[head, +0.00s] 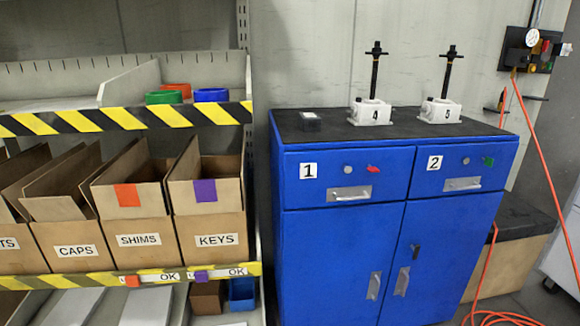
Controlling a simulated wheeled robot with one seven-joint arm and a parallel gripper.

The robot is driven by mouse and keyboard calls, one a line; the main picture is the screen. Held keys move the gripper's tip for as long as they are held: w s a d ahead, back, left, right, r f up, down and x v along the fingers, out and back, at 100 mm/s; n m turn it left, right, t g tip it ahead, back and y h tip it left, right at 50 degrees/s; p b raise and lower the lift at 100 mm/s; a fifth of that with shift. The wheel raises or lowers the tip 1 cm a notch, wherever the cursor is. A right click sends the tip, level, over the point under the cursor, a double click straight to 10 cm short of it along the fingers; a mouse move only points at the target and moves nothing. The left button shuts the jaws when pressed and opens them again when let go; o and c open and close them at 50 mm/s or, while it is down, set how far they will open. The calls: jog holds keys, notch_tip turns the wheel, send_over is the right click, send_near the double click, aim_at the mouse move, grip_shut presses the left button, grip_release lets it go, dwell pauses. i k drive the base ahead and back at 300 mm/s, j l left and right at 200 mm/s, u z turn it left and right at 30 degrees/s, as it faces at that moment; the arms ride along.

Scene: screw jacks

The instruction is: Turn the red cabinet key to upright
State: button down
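The blue cabinet (335,255) stands right of centre in the head view, with two drawers over two doors. The small red key (373,169) is on the front of drawer 1, right of a round silver knob or lock (348,170). The red key looks to lie roughly sideways, not upright; it is too small to tell its exact angle. A green key (488,161) is on the front of drawer 2, to the right. My gripper is not in view.
Drawer handles (349,193) stick out below the keys. Two white screw jacks (370,112) marked 4 and 5 and a small dark box (310,121) stand on the black top. Shelves with cardboard boxes (213,241) are at left. An orange hose (545,160) hangs at right.

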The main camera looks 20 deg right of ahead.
aim_at(370, 169)
jog(key=i+l+z, duration=0.1)
jog(key=z, duration=0.25)
jog(key=i+z, duration=0.35)
jog(key=i+l+z, duration=0.1)
jog(key=z, duration=0.3)
